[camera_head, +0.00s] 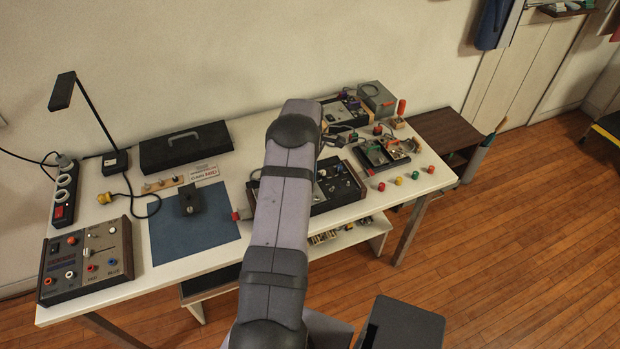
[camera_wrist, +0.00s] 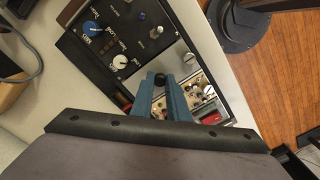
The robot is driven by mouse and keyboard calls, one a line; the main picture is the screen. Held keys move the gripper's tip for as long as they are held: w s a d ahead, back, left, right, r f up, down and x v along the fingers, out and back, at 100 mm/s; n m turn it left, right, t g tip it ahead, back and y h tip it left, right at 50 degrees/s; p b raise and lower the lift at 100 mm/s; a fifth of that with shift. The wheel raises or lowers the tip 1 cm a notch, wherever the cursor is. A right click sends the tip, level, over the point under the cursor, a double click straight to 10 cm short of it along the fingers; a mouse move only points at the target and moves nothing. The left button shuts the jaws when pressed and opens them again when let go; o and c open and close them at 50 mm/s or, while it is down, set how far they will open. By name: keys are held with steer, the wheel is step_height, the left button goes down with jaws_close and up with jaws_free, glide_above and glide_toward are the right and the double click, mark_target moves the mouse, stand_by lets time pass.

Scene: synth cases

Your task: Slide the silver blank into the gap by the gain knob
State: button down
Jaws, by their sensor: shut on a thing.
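In the wrist view my gripper (camera_wrist: 160,84) has its two blue fingers shut on a small black knob. The knob stands on the silver blank (camera_wrist: 176,62), a shiny plate beyond the fingertips. The blank is at the dark panel of a case (camera_wrist: 104,48), beside an open gap (camera_wrist: 196,90) where circuit parts show. I cannot tell whether its edges sit in the gap or just above it. The panel has a blue knob (camera_wrist: 91,28) and a white knob (camera_wrist: 120,62); their labels are too small to tell which is gain. In the head view my arm hides the gripper and blank.
The case also shows in the head view (camera_head: 345,188), partly behind my arm. An opened unit (camera_head: 384,152) stands to its right with several coloured knobs near it. A blue mat (camera_head: 205,232) and a control box (camera_head: 86,264) lie to the left.

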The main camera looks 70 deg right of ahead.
steer(key=c, duration=1.6)
jaws_free()
steer(key=shift+c, duration=0.2)
steer(key=shift+r+b, duration=1.15)
steer(key=shift+r, duration=2.5)
